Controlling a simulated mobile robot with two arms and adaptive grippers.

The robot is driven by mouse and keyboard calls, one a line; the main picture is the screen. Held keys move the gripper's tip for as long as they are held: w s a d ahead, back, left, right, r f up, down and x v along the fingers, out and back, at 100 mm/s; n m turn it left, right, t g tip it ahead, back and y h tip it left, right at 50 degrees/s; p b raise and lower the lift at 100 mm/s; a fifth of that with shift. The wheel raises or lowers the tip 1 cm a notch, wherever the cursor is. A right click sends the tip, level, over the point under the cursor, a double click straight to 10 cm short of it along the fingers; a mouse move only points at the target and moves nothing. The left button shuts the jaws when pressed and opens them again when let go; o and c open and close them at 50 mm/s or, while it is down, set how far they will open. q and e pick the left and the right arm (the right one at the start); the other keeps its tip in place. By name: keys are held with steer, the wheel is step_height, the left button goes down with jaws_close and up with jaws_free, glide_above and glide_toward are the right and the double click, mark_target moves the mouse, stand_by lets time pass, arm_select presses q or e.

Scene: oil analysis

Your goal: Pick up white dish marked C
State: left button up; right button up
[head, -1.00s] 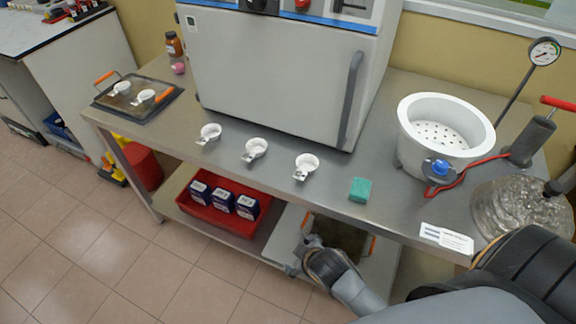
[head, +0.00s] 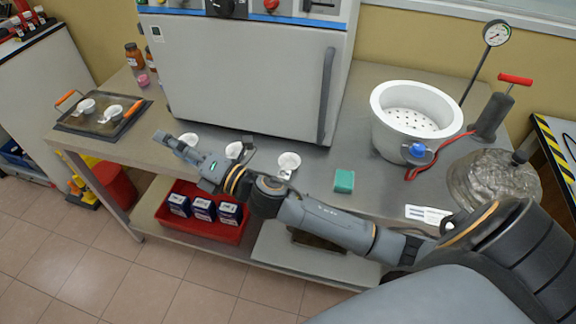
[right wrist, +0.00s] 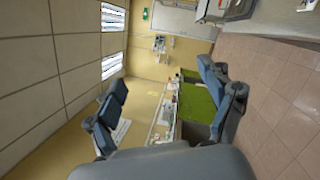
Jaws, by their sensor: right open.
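Two more white dishes (head: 86,105) (head: 112,113) stand on a dark tray. Letters on them are too small to read. My right gripper (head: 170,142) is open and empty, near the left dish in the picture; whether it touches is unclear. In the right wrist view its spread fingers (right wrist: 162,80) show only the room between them. My left gripper is out of view.
A large grey oven (head: 245,80) stands behind the row. The dark tray (head: 75,125) has orange handles. A red bin (head: 215,228) with boxes is below.

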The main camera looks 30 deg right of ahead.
steer(key=s+a+r+n+g+y, duration=0.25)
steer(key=a+n+g+y, duration=0.4)
steer(key=n, duration=0.75)
steer(key=n+g+h+p, duration=0.2)
steer(key=n+g+h, duration=0.9)
steer(key=n+h, duration=0.9)
glide_above(290, 161)
steer(key=s+a, duration=0.2)
step_height(290, 161, down, 15)
steer(key=n+y, duration=0.3)
steer(key=shift+s+d+y, duration=0.1)
steer(key=shift+y, duration=0.15)
step_height(290, 161, down, 5)
steer(key=shift+r+p, duration=0.1)
steer(key=shift+p, duration=0.9)
steer(key=shift+f, duration=0.25)
steer(key=c, duration=1.3)
